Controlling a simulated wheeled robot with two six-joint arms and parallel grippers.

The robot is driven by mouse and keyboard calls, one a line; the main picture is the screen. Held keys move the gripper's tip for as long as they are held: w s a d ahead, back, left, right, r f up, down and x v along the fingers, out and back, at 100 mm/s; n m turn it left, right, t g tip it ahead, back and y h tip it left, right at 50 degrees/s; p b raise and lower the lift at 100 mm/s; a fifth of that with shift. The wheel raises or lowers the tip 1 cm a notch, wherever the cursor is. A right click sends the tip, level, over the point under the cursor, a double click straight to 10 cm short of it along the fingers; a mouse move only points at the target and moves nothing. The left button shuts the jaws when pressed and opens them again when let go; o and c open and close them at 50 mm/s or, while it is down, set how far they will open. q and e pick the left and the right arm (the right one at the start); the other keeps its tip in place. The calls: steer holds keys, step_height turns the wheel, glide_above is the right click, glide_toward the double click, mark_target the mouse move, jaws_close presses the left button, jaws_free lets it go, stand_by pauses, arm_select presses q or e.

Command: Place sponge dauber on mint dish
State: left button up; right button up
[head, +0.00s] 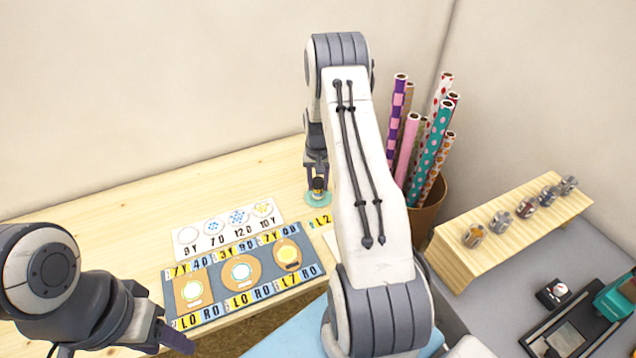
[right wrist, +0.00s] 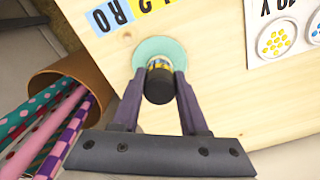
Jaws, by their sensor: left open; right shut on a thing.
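The sponge dauber (right wrist: 159,84), dark with a yellow band, is between the fingers of my right gripper (right wrist: 161,84), which is shut on it. The round mint dish (right wrist: 146,48) lies flat on the wooden table, directly under the dauber. In the head view the dauber (head: 318,184) looks upright over the dish (head: 311,200) beneath my right gripper (head: 317,178). I cannot tell whether its lower end touches the dish. My left gripper (head: 168,334) is open and empty at the lower left, in front of the grey board.
A grey board (head: 215,275) with letter tiles and round pads and a white card (head: 222,229) with dotted circles lie left of the dish. A bin (head: 428,213) of patterned rolls stands to the right. A wooden rack (head: 459,250) holds several jars. The back-left table is clear.

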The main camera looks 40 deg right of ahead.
mark_target(318, 180)
steer(key=o, duration=1.1)
steer(key=shift+f, duration=0.1)
steer(key=shift+r, duration=0.55)
step_height(318, 180, up, 11)
steer(key=shift+r+b, duration=0.15)
steer(key=shift+b, duration=0.6)
